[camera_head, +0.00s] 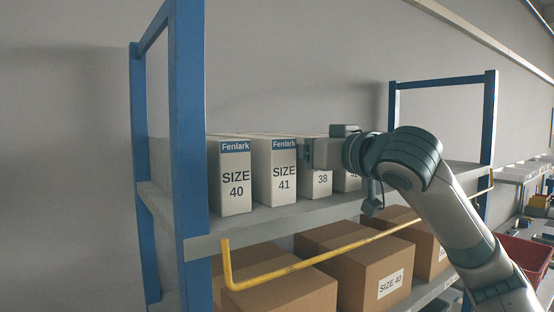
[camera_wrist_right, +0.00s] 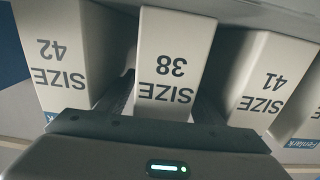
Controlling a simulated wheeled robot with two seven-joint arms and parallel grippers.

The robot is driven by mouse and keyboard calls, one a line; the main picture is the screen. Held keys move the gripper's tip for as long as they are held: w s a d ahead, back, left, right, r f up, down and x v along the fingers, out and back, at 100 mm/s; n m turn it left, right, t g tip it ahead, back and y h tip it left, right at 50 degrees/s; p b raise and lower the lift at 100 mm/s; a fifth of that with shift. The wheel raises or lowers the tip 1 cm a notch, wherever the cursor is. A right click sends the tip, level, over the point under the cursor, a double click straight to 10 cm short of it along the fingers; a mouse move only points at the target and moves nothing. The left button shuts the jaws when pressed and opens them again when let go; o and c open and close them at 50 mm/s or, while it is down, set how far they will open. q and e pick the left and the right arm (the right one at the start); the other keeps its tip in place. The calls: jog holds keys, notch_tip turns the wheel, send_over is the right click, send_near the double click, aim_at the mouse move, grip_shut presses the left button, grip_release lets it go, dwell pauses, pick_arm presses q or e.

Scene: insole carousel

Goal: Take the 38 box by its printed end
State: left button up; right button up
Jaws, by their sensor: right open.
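The 38 box (camera_head: 316,184) is a white upright box on the upper shelf. In the head view my right gripper hides its upper part. In the right wrist view, which is upside down, its printed end "SIZE 38" (camera_wrist_right: 177,45) faces the camera in the middle. My right gripper (camera_head: 309,153) is at this end, open, with one finger on each side of the box in the wrist view (camera_wrist_right: 163,92). I cannot tell whether the fingers touch it. My left gripper is in neither view.
The size 41 box (camera_head: 274,178) and size 42 box (camera_wrist_right: 62,50) stand close on either side. The size 40 box (camera_head: 235,185) is further left. A blue post (camera_head: 187,120) and a yellow rail (camera_head: 300,264) border the shelf. Brown cartons (camera_head: 372,272) fill the lower shelf.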

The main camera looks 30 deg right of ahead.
jog(key=c, duration=1.2)
jog(key=shift+r, duration=0.2)
notch_tip(320, 180, up, 8)
jog(key=b, duration=0.2)
jog(key=shift+b, duration=0.4)
jog(key=shift+r, duration=0.85)
